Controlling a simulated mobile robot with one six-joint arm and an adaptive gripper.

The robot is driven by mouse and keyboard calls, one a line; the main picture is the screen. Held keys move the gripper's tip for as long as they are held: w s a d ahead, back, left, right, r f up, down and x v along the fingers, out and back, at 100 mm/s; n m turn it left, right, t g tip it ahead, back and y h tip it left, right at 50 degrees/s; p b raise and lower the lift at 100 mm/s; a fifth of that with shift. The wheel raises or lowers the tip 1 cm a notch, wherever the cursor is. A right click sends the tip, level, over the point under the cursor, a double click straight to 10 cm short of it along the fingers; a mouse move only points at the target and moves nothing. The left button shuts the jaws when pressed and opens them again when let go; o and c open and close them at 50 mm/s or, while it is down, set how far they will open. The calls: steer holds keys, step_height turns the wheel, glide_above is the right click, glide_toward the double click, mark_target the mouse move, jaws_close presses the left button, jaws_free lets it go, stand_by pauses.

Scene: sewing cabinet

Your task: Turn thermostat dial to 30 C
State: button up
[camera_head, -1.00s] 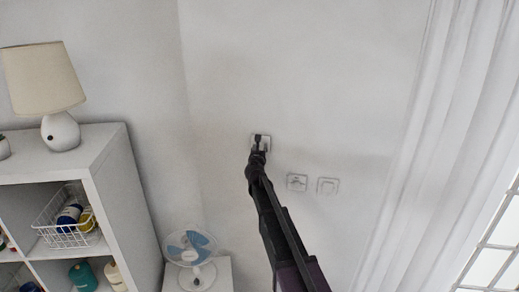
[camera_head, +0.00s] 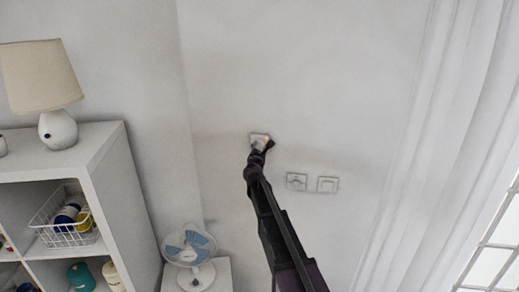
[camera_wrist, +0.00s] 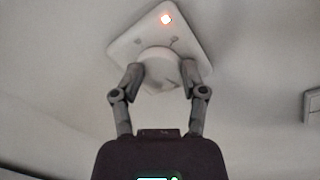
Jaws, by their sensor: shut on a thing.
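The thermostat (camera_head: 259,138) is a white square plate on the wall, mostly covered by my gripper in the head view. In the wrist view the thermostat plate (camera_wrist: 195,45) looks tilted, with an orange light lit near its top edge. Its round white dial (camera_wrist: 158,62) stands out from the plate. My gripper (camera_wrist: 160,78) has one finger on each side of the dial and is shut on it. My gripper also shows in the head view (camera_head: 262,146), at the plate. The dial's scale marks are too small to read.
Two wall plates (camera_head: 297,181) (camera_head: 327,185) sit lower right of the thermostat. A white shelf (camera_head: 110,160) with a lamp (camera_head: 58,100) stands at left, and a small fan (camera_head: 190,250) stands below. A white curtain (camera_head: 410,150) hangs at right.

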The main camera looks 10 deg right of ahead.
steer(key=shift+o, duration=0.3)
steer(key=m, duration=0.4)
steer(key=shift+w+a+f+h+b, duration=0.1)
steer(key=shift+w+a+h+b, duration=0.1)
steer(key=shift+w+h+b, duration=0.15)
steer(key=shift+o, duration=0.2)
steer(key=m+h, duration=0.1)
steer(key=m, duration=0.4)
steer(key=shift+a+f+m, duration=0.1)
steer(key=shift+m, duration=0.2)
steer(key=m, duration=0.5)
steer(key=shift+w+h, duration=0.1)
steer(key=shift+h, duration=0.25)
steer(key=shift+f+m+g+h, duration=0.1)
steer(key=shift+m+g+h, duration=0.25)
steer(key=shift+m, duration=1.45)
steer(key=shift+c, duration=0.4)
steer(key=o, duration=1.2)
steer(key=shift+d, duration=0.2)
steer(key=shift+o, duration=0.2)
steer(key=shift+a, duration=0.1)
steer(key=shift+s, duration=0.2)
